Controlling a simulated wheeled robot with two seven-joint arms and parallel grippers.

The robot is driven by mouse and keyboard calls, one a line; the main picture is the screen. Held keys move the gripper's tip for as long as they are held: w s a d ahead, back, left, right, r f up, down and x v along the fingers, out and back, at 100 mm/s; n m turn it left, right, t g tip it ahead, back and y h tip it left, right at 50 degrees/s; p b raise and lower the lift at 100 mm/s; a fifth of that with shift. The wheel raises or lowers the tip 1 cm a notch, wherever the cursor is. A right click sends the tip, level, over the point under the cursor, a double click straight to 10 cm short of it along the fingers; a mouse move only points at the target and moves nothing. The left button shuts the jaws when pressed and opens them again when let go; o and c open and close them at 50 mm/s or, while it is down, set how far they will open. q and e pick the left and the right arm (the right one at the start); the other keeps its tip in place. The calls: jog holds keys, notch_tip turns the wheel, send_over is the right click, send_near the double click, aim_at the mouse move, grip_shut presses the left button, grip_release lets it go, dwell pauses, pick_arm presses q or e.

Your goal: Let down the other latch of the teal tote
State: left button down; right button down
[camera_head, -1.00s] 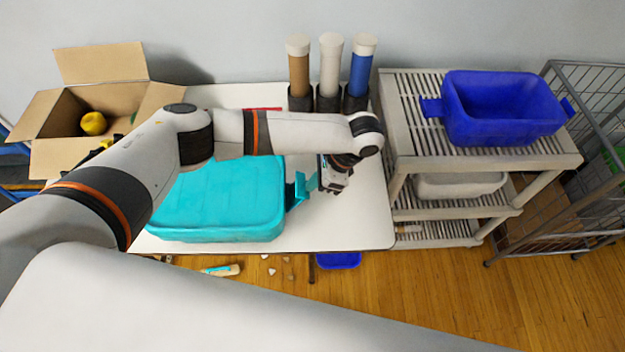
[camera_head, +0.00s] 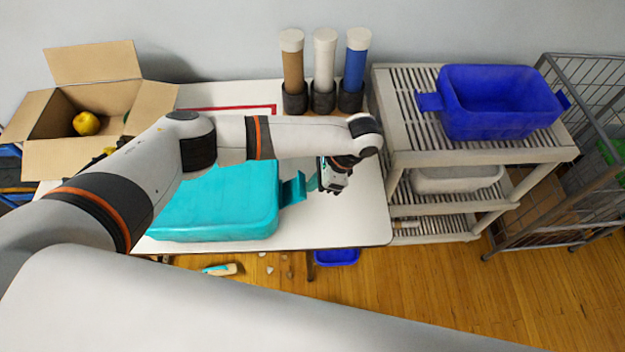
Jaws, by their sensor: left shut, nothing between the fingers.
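The teal tote (camera_head: 215,208) lies on the white table with its lid on, partly hidden behind my left arm. A teal latch (camera_head: 293,188) sticks out from its right side. My left gripper (camera_head: 333,188) points down just right of that latch, shut and empty. A small teal piece shows between the latch and the gripper; I cannot tell whether the gripper touches it. The tote's left side and any latch there are hidden by my arm. My right gripper is not in view.
Three capped tubes (camera_head: 324,70) stand at the table's back. A cardboard box (camera_head: 88,120) with a yellow item sits at left. A slatted shelf (camera_head: 415,135) with a blue bin (camera_head: 497,103) is at right. Bare table (camera_head: 370,215) lies right of the gripper.

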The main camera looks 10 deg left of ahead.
pick_arm(q)
jog(key=shift+f, duration=0.65)
jog(key=shift+f+b, duration=0.15)
jog(key=shift+b, duration=0.15)
jog(key=shift+d+f, duration=0.1)
jog(key=shift+f, duration=0.55)
dwell(0.3)
jog(key=shift+f+b, duration=0.35)
jog(key=shift+f, duration=0.3)
